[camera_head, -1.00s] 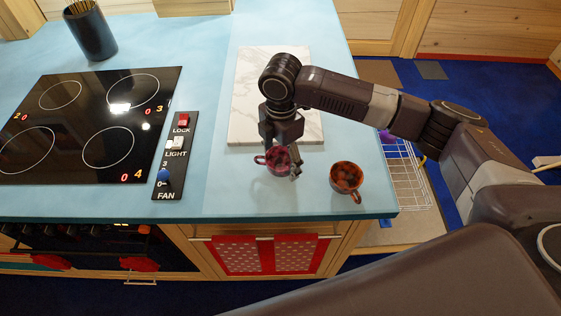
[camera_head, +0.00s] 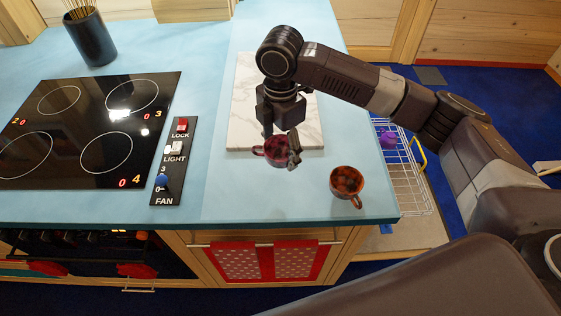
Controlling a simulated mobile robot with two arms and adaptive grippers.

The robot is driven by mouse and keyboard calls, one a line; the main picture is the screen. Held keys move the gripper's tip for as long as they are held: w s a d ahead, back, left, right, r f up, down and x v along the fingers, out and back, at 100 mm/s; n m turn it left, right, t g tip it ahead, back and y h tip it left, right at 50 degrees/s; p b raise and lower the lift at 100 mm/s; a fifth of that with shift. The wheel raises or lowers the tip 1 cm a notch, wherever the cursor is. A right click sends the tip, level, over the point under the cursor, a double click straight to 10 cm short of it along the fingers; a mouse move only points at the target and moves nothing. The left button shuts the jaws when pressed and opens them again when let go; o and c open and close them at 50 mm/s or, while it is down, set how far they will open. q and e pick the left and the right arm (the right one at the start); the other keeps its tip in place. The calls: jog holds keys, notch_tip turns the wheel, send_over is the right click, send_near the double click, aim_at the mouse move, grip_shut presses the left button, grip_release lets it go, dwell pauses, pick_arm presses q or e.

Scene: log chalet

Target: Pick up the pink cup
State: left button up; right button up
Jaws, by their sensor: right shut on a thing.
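The pink cup (camera_head: 272,151) is dark pink with a handle on its left side. My right gripper (camera_head: 282,146) comes down from above and is shut on the cup's right part. The cup looks lifted a little above the blue counter, in front of the marble board, with a faint shadow below it. The fingers hide part of its right side. My left gripper is not in view.
An orange-brown cup (camera_head: 346,184) stands on the counter (camera_head: 240,200) to the right, near the front edge. A marble board (camera_head: 243,105) lies behind. A black cooktop (camera_head: 80,125) and a switch panel (camera_head: 172,165) are at left. A wire basket (camera_head: 405,170) is beyond the counter's right edge.

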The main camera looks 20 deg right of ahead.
notch_tip(320, 180, up, 14)
jog(key=s+d+f+m, duration=0.2)
jog(key=s+f+m, duration=0.3)
jog(key=m, duration=0.6)
jog(key=s+d+f+m+b, duration=0.1)
jog(key=s+f+m, duration=0.3)
jog(key=s+m, duration=0.4)
jog(key=shift+s+d+f+m, duration=0.4)
jog(key=shift+d+m, duration=0.1)
jog(key=shift+m, duration=1)
jog(key=w+a+r+n, duration=0.2)
jog(key=w+r+n, duration=0.3)
jog(key=n, duration=0.6)
jog(key=w+a+r+n, duration=0.2)
jog(key=w+r+n, duration=0.3)
jog(key=w+n, duration=0.4)
jog(key=shift+n, duration=1)
